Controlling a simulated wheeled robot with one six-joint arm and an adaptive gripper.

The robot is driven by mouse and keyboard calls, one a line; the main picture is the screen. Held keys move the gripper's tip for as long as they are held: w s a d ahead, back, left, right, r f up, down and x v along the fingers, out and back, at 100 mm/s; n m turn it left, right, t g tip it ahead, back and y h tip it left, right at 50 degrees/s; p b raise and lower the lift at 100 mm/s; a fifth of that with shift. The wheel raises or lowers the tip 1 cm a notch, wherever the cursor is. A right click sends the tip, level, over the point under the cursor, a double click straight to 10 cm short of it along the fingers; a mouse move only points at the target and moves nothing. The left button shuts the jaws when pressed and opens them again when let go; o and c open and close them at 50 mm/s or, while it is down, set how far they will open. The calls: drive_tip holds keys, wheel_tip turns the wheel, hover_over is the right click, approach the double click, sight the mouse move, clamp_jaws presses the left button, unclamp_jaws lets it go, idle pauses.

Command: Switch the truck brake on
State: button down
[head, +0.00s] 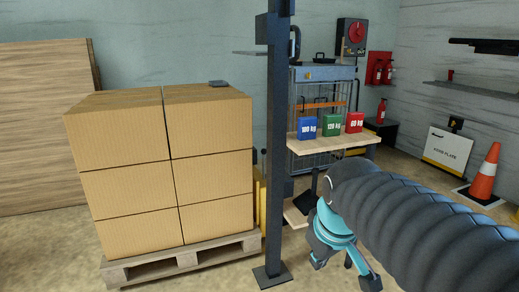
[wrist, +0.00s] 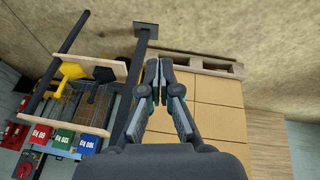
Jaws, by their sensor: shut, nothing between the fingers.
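No part that I can surely call the truck brake shows. In the wrist view, which is turned upside down, a yellow paddle-like part (wrist: 70,70) and a black one (wrist: 103,74) lie between two pale boards at left; I cannot tell whether either is the brake. My gripper (wrist: 157,66) is shut and empty, its fingers pointing toward the post foot and pallet edge, apart from the paddle-like parts. In the head view my arm reaches in from the lower right, and its fingertips are hard to make out.
Stacked cartons (head: 160,165) stand on a wooden pallet (head: 185,262). A dark upright post (head: 275,150) rises beside them. A pale shelf (head: 335,143) holds blue, green and red weight boxes, with a wire cage (head: 322,88) behind. An orange cone (head: 485,175) stands far right.

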drive_tip(key=w+f+n+g, duration=0.2)
drive_tip(key=w+n, duration=0.4)
drive_tip(key=w, duration=0.8)
drive_tip(key=w+a+f+n+g+p, duration=0.1)
drive_tip(key=w+f+n+g, duration=0.1)
drive_tip(key=w+n, duration=0.5)
drive_tip(key=w, duration=0.6)
drive_tip(key=shift+w+f+n+h, duration=0.15)
drive_tip(key=shift+w+n+h, duration=0.15)
drive_tip(key=shift+w, duration=0.1)
